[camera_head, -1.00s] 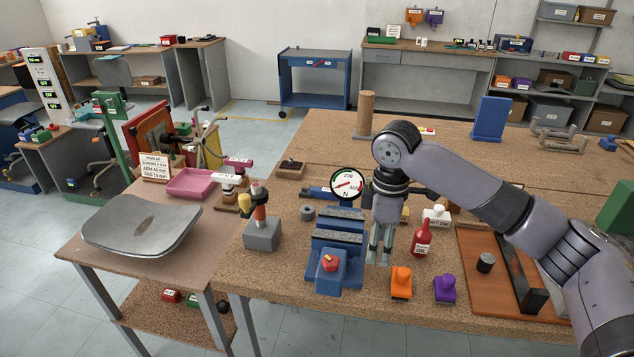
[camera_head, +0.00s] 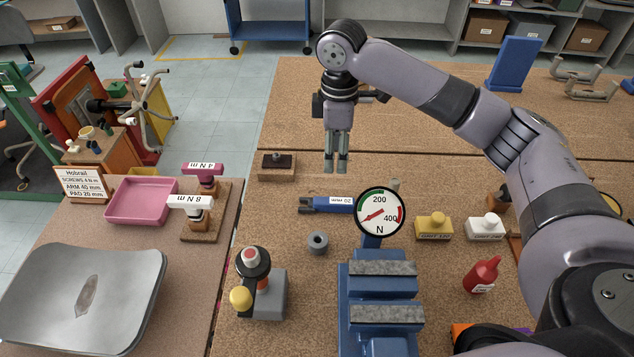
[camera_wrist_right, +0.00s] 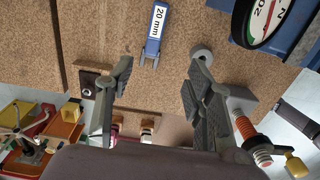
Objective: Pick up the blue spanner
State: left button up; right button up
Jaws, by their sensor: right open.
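The blue spanner (camera_head: 328,205) lies flat on the brown workbench, behind the vise, with a white "20 mm" label. Its open jaw points left, and its right end is partly hidden by the round dial. In the right wrist view the spanner (camera_wrist_right: 152,42) lies ahead of the fingers, its open jaw toward them. My right gripper (camera_head: 336,168) points down above the bench, behind the spanner in the head view. In the wrist view its fingers (camera_wrist_right: 162,80) are apart with nothing between them. My left gripper is not in view.
The force dial (camera_head: 380,213) stands close to the spanner's right end, above the blue vise (camera_head: 385,268). A grey ring (camera_head: 318,242) lies in front of the spanner. A small wooden block (camera_head: 277,168) sits behind left.

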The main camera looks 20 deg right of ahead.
jog(key=p, duration=0.3)
send_over(332, 200)
jog(key=f, duration=1.2)
jog(key=shift+s+a, duration=0.1)
jog(key=shift+s, duration=0.25)
jog(key=f, duration=0.1)
jog(key=f+p, duration=0.1)
jog(key=f, duration=0.2)
jog(key=shift+w+d+f, duration=0.2)
jog(key=shift+w+f, duration=0.15)
jog(key=shift+f, duration=0.25)
jog(key=shift+c, duration=0.3)
grip_shut()
